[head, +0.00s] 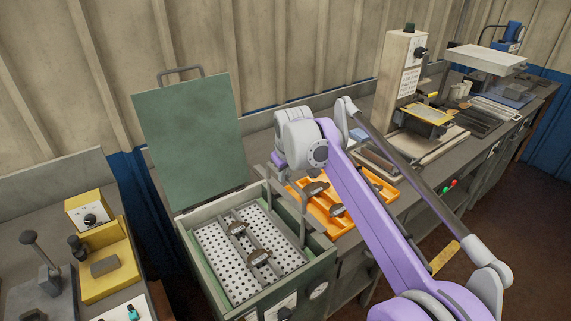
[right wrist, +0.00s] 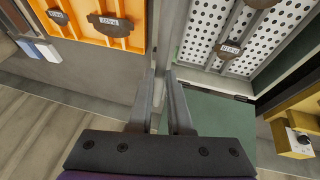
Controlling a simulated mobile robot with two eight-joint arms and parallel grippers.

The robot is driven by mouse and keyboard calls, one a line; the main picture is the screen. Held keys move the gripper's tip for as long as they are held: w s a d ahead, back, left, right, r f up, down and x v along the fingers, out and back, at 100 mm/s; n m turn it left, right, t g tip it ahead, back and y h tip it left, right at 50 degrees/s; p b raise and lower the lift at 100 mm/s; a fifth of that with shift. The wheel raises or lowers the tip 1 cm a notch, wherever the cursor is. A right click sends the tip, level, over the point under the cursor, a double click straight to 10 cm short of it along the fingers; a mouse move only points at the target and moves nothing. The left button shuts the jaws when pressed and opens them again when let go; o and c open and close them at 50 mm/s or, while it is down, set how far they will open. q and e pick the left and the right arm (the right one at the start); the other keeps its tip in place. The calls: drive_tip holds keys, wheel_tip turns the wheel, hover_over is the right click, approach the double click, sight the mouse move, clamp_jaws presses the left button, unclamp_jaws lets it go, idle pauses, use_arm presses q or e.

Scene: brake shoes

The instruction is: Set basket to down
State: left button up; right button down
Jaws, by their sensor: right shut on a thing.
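The basket (head: 212,247) is a light perforated tray inside the open green washer box (head: 196,268). Two dark brake shoes, a far one (head: 237,228) and a near one (head: 258,256), lie on it. Its perforated floor also shows in the right wrist view (right wrist: 202,32). My right gripper (head: 277,183) is above the box's right side. In the right wrist view my right gripper (right wrist: 160,82) is shut on a grey upright bar, seemingly the basket's handle. The basket appears low, within the box walls. My left gripper is not in view.
The green lid (head: 192,140) stands open behind the box. An orange tray (head: 385,188) with several brake shoes is right of it. A yellow device (head: 108,262) stands at left. A press (head: 400,70) stands farther right on the bench.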

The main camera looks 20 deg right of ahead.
sight(286, 197)
wheel_tip(286, 197, down, 9)
drive_tip(key=b, duration=0.2)
drive_tip(key=shift+s+b, duration=0.1)
drive_tip(key=shift+b, duration=0.3)
drive_tip(key=c, duration=0.8)
unclamp_jaws()
drive_tip(key=shift+c, duration=0.2)
drive_tip(key=shift+r, duration=0.1)
drive_tip(key=v, duration=1)
drive_tip(key=shift+r+p, duration=0.35)
drive_tip(key=shift+p, duration=0.1)
drive_tip(key=shift+a, duration=0.1)
drive_tip(key=shift+s, duration=0.1)
